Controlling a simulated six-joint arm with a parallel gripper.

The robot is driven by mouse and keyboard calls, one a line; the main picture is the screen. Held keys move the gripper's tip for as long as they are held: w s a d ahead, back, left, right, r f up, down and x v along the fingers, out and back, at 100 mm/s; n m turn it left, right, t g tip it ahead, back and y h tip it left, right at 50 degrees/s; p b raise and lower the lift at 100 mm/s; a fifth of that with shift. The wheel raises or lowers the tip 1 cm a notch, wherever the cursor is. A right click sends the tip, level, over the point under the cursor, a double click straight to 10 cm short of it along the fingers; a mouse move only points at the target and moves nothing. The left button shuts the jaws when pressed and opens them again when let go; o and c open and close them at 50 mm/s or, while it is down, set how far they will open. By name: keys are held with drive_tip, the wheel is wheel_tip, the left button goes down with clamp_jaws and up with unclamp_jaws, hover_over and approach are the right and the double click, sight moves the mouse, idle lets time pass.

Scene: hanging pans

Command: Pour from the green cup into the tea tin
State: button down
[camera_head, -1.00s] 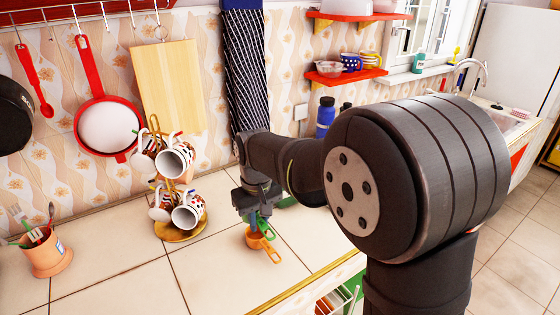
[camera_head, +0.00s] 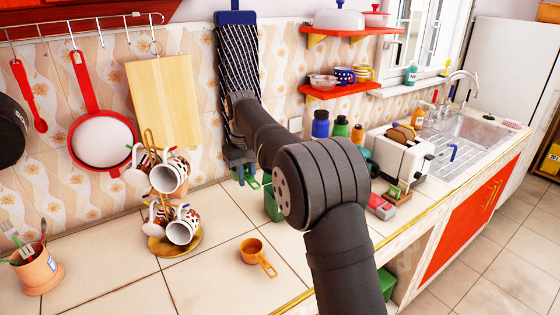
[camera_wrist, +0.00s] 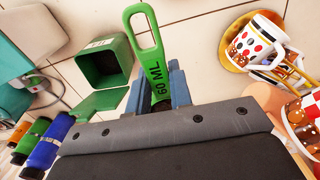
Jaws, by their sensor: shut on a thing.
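My gripper (camera_head: 240,170) is shut on the handle of the green cup (camera_head: 251,180), above the counter. In the wrist view, the gripper (camera_wrist: 158,92) grips the green handle (camera_wrist: 146,45), marked 60 ML; its loop points away and the cup's bowl is hidden. The tea tin appears to be the open green box (camera_wrist: 103,65), upright on the counter, with a dark inside and a green flap beside it. In the head view this green tin (camera_head: 272,207) is partly hidden behind my arm, right of the gripper. The cup is apart from it.
An orange measuring cup (camera_head: 252,250) stands on the front tiles. A mug tree (camera_head: 172,242) with several mugs is to the left. A toaster (camera_head: 399,160) and bottles (camera_head: 320,125) stand to the right. The tiles around the orange cup are clear.

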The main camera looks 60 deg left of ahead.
drive_tip(key=shift+w+a+r, duration=0.3)
drive_tip(key=shift+w+a, duration=0.2)
drive_tip(key=shift+a, duration=0.2)
drive_tip(key=shift+w+a+r, duration=0.25)
drive_tip(key=shift+w+a, duration=0.3)
drive_tip(key=shift+a, duration=0.15)
drive_tip(key=shift+w+a+r, duration=0.3)
drive_tip(key=shift+w+a, duration=0.2)
drive_tip(key=shift+a, duration=0.2)
drive_tip(key=shift+w+d, duration=0.1)
drive_tip(key=shift+w, duration=0.05)
drive_tip(key=shift+w+d+g+y, duration=0.4)
drive_tip(key=shift+w+g+y, duration=0.25)
drive_tip(key=shift+g, duration=0.25)
drive_tip(key=shift+w+d, duration=0.1)
drive_tip(key=shift+w, duration=0.1)
drive_tip(key=shift+w+d+r+g+y, duration=0.1)
drive_tip(key=shift+w+d+g+y, duration=0.3)
drive_tip(key=shift+w+g+y, duration=0.55)
drive_tip(key=shift+w+d+g+y, duration=0.35)
drive_tip(key=shift+d+g+y, duration=0.15)
drive_tip(key=shift+g, duration=0.95)
drive_tip(key=shift+w+d+r+g+y, duration=0.1)
drive_tip(key=shift+w+d+g+y, duration=0.25)
drive_tip(key=shift+w+g+y, duration=0.6)
drive_tip(key=shift+s+g, duration=0.25)
drive_tip(key=shift+g, duration=0.5)
